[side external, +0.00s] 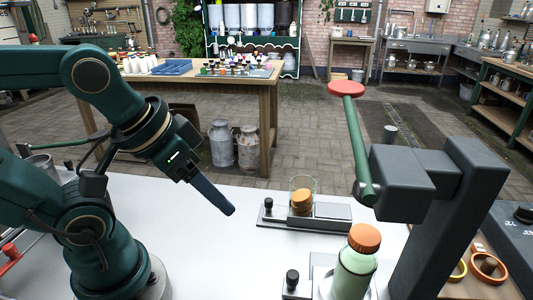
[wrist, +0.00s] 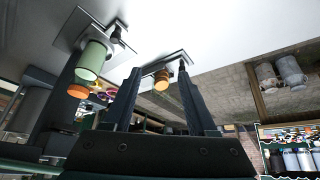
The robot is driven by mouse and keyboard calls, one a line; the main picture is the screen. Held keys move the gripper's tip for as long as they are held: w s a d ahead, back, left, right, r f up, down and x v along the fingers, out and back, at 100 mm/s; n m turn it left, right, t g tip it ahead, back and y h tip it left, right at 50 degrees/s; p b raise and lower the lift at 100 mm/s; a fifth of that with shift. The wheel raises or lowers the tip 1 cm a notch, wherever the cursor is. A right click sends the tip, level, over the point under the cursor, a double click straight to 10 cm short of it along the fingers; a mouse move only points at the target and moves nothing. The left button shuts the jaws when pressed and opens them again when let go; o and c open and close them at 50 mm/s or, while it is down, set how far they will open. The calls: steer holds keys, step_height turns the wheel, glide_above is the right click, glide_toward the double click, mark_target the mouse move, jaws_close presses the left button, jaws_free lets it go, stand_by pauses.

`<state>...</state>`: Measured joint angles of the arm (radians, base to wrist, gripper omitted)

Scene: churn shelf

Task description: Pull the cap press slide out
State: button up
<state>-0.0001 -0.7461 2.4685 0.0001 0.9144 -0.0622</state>
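The dark grey cap press (side external: 405,180) stands at the right of the white table, its green lever (side external: 356,140) raised and topped by a red knob. A green bottle with an orange cap (side external: 365,238) stands at its foot on a slide plate with a black knob (side external: 292,280). The bottle (wrist: 91,60) and the plate's knob (wrist: 116,34) also show in the wrist view. My gripper (side external: 231,211) is above the table, left of the press and apart from both plates. The wrist view shows its two fingers (wrist: 157,92) spread with nothing between them.
Orange and yellow rings (side external: 488,265) lie at the right. The white table (side external: 200,260) is clear between my base and the plates.

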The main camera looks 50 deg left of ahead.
steer(key=w+d+r+g, duration=0.1)
steer(key=w+d+r, duration=0.1)
steer(key=w, duration=0.2)
steer(key=g, duration=0.5)
glide_above(293, 273)
steer(key=shift+m, duration=0.4)
step_height(293, 273, down, 10)
steer(key=shift+r, duration=0.1)
steer(key=shift+s+f, duration=0.1)
steer(key=shift+f, duration=2.45)
jaws_close()
